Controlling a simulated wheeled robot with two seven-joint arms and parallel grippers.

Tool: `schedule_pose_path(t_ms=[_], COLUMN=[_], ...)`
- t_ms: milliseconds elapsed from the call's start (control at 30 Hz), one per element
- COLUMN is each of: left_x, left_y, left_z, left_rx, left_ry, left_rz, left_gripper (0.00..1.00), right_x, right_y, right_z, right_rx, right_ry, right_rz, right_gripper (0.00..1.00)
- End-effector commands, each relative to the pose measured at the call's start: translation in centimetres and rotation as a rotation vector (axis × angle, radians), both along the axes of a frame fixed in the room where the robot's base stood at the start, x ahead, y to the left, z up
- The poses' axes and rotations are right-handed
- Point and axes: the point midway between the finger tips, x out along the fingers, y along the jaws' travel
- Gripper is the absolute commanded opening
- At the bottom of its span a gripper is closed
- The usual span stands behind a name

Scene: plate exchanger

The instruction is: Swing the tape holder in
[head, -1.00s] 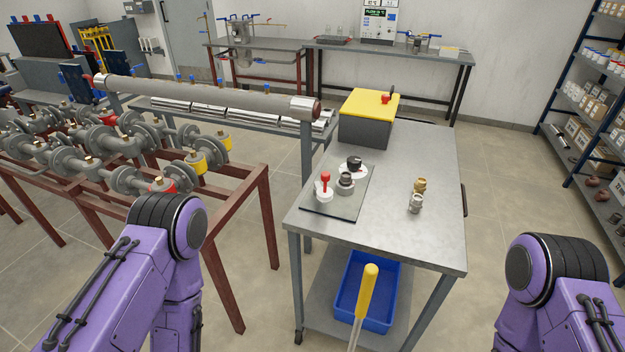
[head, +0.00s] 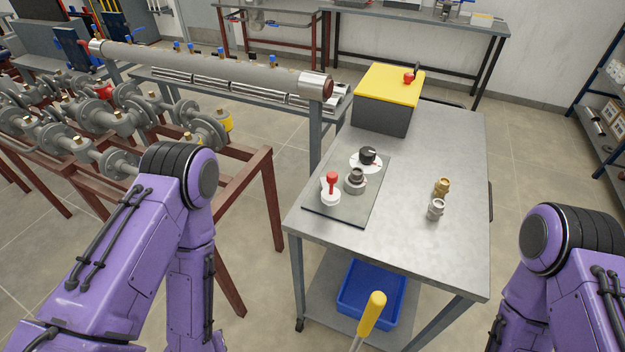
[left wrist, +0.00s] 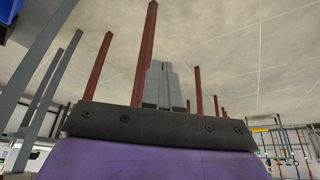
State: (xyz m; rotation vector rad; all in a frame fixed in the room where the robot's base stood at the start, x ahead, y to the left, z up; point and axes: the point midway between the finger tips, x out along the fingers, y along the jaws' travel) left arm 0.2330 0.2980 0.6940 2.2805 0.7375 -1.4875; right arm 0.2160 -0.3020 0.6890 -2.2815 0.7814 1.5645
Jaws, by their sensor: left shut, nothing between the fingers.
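On the steel table (head: 400,235), a dark flat board (head: 341,215) carries several small fittings. They are a white round piece with a red knob (head: 331,189), a grey threaded fitting (head: 355,180), and a white disc with a black knob (head: 367,158). I cannot tell which of these, if any, is the tape holder. My left gripper (left wrist: 160,86) shows in the left wrist view with its grey fingers together and nothing between them. It is away from the board, with floor and red frame legs behind it. My right gripper is out of view.
A grey box with a yellow lid (head: 388,88) stands at the table's back. A brass fitting (head: 442,187) and a steel fitting (head: 435,209) stand right of the board. A blue bin (head: 372,290) and a yellow handle (head: 372,312) are low in front. A red frame (head: 262,200) stands left.

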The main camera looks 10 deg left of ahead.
Motion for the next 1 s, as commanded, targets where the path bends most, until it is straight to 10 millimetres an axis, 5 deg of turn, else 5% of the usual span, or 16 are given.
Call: schedule_pose_path(t_ms=[167, 233, 333, 433, 567, 1000], left_x=[12.0, 16.4, 20.2, 21.4, 21.4, 21.7], left_y=[-2.6, -4.1, -6.2, -7.7, -8.7, -9.3], left_z=[6.8, 11.7, 18.9, 24.8, 28.7, 29.4], left_rx=[-0.346, -0.562, -0.871, -1.121, -1.302, -1.337], left_ry=[-0.417, -0.592, -0.765, -0.845, -0.865, -0.858], left_rz=[0.064, 0.070, 0.042, -0.008, -0.061, -0.078], left_gripper=[0.00, 0.00, 0.00, 0.00, 0.00, 0.00], right_x=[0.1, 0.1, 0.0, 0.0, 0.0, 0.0], right_y=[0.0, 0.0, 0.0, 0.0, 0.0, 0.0], right_z=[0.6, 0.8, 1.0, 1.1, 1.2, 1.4], right_rx=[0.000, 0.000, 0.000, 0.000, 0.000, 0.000], right_ry=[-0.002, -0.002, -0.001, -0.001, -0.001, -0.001], right_rz=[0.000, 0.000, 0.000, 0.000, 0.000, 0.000], right_gripper=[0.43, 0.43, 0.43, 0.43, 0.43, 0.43])
